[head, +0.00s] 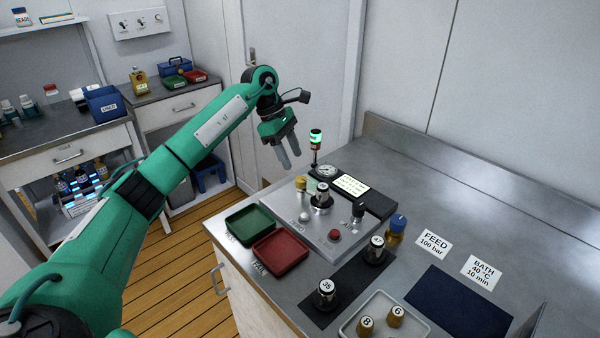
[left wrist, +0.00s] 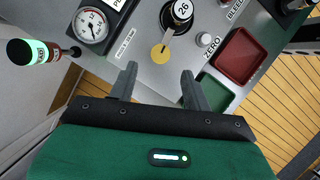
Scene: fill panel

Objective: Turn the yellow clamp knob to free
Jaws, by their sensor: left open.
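The yellow clamp knob (head: 300,183) stands at the back left of the grey panel (head: 334,240), beside a black-and-silver piece with a white top (head: 322,190). In the left wrist view the knob (left wrist: 160,54) is a round yellow disc with a pale bar reaching toward the piece numbered 26 (left wrist: 182,10). My left gripper (head: 289,157) is open and empty, above and behind the knob. In the left wrist view its two fingers (left wrist: 159,74) point toward the knob, which lies just beyond and between the tips, apart from them. My right gripper is not in view.
A pressure gauge (head: 327,172) and a green-lit lamp post (head: 316,140) stand near the knob. A ZERO button (head: 304,214), a red button (head: 335,236) and an AIR knob (head: 357,211) are on the panel. Green (head: 250,226) and red (head: 280,253) trays lie left.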

